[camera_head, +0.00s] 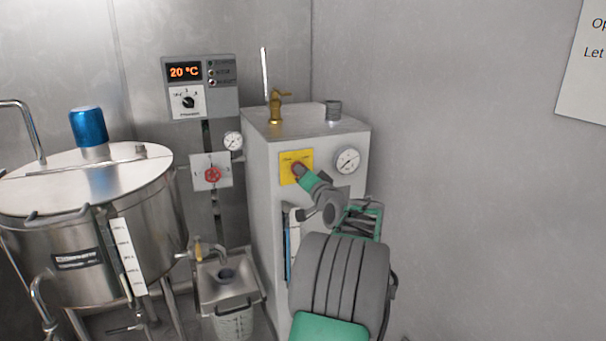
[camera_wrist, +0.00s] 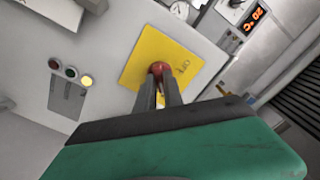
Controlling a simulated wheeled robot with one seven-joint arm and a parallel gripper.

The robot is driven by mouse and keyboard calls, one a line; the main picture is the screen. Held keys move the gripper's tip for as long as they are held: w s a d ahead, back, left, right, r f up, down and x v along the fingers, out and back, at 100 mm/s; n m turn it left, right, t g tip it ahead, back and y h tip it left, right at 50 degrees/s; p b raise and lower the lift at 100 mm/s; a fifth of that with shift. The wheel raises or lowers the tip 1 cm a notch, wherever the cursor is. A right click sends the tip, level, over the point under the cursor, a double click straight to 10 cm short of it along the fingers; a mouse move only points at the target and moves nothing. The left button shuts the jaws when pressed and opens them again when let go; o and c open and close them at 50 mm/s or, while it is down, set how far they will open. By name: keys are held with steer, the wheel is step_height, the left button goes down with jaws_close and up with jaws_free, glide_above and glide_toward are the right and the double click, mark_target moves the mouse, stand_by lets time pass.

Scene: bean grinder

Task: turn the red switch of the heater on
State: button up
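The heater (camera_head: 265,190) is a pale box-shaped unit against the wall. Its red switch (camera_wrist: 158,69) sits on a yellow plate (camera_head: 288,158), which also shows in the wrist view (camera_wrist: 145,50). My gripper (camera_head: 299,171) reaches up to the yellow plate from the lower right. In the wrist view, its two dark fingers (camera_wrist: 159,84) are close together with their tips at the red switch, one on each side of its lower part. The fingers look closed on the switch. The fingertips hide part of the switch and of the plate's lettering.
A gauge (camera_head: 347,160) is right of the yellow plate. A brass valve (camera_head: 276,104) stands on top.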

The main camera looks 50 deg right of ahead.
steer(key=o, duration=0.5)
steer(key=shift+c, duration=0.2)
steer(key=v, duration=0.8)
steer(key=shift+b, duration=0.45)
